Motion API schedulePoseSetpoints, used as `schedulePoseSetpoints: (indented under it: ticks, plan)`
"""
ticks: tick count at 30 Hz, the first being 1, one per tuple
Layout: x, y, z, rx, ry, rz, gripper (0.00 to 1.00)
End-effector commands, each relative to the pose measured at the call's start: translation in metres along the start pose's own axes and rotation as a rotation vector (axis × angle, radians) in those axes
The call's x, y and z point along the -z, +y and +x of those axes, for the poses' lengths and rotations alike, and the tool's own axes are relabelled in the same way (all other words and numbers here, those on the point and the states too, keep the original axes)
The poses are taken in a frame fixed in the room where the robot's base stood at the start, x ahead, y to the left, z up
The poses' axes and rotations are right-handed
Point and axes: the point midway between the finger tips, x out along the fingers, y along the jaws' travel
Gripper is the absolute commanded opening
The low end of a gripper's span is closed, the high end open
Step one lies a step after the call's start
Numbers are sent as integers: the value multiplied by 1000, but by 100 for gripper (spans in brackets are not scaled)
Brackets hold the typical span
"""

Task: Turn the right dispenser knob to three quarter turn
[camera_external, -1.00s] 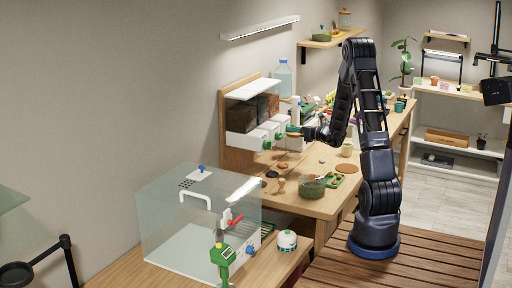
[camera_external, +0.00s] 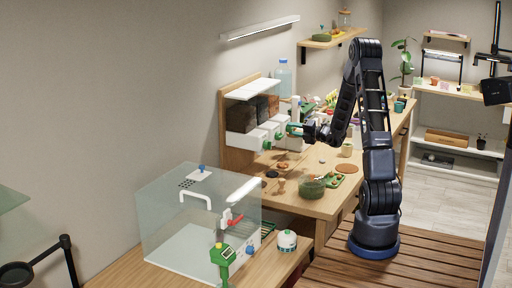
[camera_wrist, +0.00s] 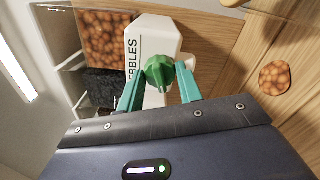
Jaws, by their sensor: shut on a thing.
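The dispenser (camera_external: 240,142) is mounted on a wooden back board, with dark bins above white fronts that carry green knobs. The right knob (camera_wrist: 159,73) is green and ridged, and sits on a white front lettered with what looks like "PEBBLES" in the wrist view. My gripper (camera_external: 294,129) is at the right end of the dispenser. In the wrist view its two teal fingers (camera_wrist: 160,92) are shut on this knob, one on each side. In the external view the gripper hides the right knob. Another green knob (camera_external: 267,145) shows free to the left.
Brown pebbles (camera_wrist: 108,38) show behind a clear pane. A round brown disc (camera_wrist: 274,78) lies on the wooden bench. A green bowl (camera_external: 312,187) stands on the bench in front. A clear box (camera_external: 190,225) stands nearer the camera. A bottle (camera_external: 283,80) stands behind the dispenser.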

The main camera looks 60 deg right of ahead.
Motion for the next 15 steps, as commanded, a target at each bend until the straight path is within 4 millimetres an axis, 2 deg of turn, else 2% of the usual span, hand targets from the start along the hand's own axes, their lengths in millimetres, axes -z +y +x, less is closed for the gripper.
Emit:
schedulePoseSetpoints:
  ticks: [6,15]
  plan:
    - [1,-1,-1,2,1,157,13]
    - [1,-1,-1,2,1,281,13]
